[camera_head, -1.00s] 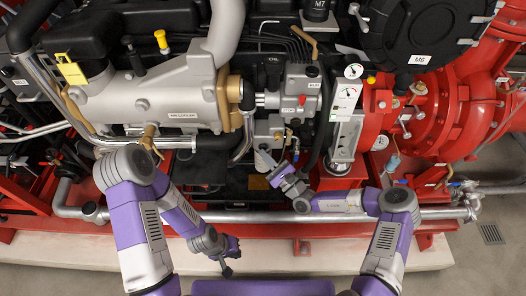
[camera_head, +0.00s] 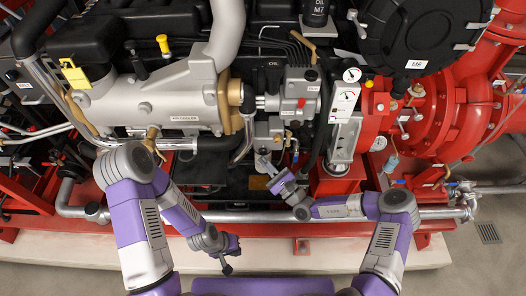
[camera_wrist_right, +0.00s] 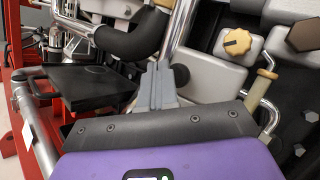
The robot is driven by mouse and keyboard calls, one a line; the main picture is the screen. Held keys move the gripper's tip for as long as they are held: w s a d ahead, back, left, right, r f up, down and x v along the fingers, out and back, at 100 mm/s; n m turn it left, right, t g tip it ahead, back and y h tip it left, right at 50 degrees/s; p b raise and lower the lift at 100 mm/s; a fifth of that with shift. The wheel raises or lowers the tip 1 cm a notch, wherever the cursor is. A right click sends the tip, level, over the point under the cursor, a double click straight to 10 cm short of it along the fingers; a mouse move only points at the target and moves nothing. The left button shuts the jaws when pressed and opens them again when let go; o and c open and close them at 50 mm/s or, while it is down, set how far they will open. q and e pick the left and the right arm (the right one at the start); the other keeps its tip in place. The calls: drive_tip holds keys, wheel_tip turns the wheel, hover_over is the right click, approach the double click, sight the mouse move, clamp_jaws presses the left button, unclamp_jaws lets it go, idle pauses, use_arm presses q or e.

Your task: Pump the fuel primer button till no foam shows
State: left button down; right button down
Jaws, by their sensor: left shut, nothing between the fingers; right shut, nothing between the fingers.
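My right gripper (camera_head: 263,161) is shut and empty in the head view, just below a small grey housing (camera_head: 267,131) under the engine's larger grey block. In the right wrist view its grey fingers (camera_wrist_right: 158,84) point up together. A round black part (camera_wrist_right: 181,75) shows just right of the fingertips; I cannot tell whether they touch. A beige round knob (camera_wrist_right: 237,42) sits on a light grey housing (camera_wrist_right: 228,52) farther right. I cannot tell which part is the fuel primer button. No foam can be made out. My left gripper (camera_head: 227,269) is shut and empty, low in front of the red frame.
A silver pipe (camera_head: 250,215) runs along the red base. A black hose (camera_wrist_right: 140,38) and a bright metal pipe (camera_wrist_right: 180,30) are close to the right fingers. Gauges (camera_head: 347,97) stand to the right.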

drive_tip(key=shift+s, duration=0.1)
drive_tip(key=s+p, duration=0.3)
drive_tip(key=s, duration=0.1)
drive_tip(key=shift+s+p, duration=0.3)
drive_tip(key=shift+s, duration=0.1)
idle(2.6)
